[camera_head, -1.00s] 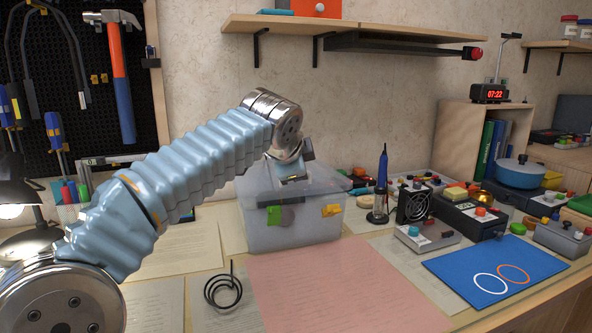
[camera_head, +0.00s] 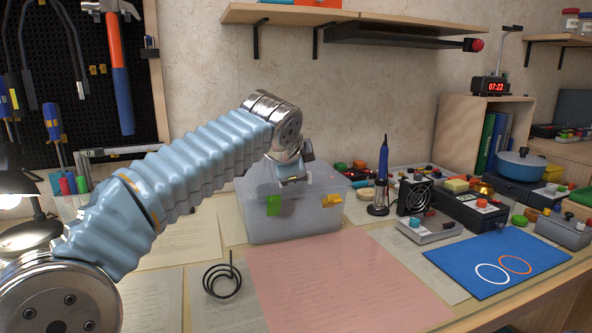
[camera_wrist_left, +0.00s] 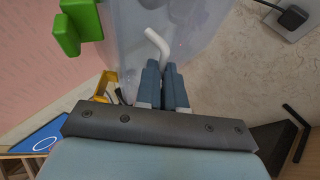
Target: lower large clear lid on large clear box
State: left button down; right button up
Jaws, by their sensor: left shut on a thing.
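The large clear box (camera_head: 292,226) stands on the table against the wall, with a green latch (camera_head: 273,205) and a yellow latch (camera_head: 331,201) on its front. The large clear lid (camera_head: 325,180) is level at the top of the box. I cannot tell whether it is fully seated. My left gripper (camera_head: 293,180) is over the middle of the lid. In the left wrist view its fingers (camera_wrist_left: 166,68) are shut on the lid's white bent handle (camera_wrist_left: 157,40). The box's inside is cloudy. My right gripper is not in view.
A soldering-iron-like tool on a stand (camera_head: 379,185) and a small fan (camera_head: 413,198) stand right of the box. A wire coil (camera_head: 222,281) and a pink sheet (camera_head: 340,285) lie in front. A wall shelf (camera_head: 350,22) hangs above.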

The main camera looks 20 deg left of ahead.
pick_arm(q)
jog(key=shift+f, duration=0.15)
jog(key=c, duration=1.2)
grip_release()
jog(key=shift+o, duration=0.2)
jog(key=p+v, duration=0.1)
jog(key=v, duration=1.3)
jog(key=shift+w, duration=0.1)
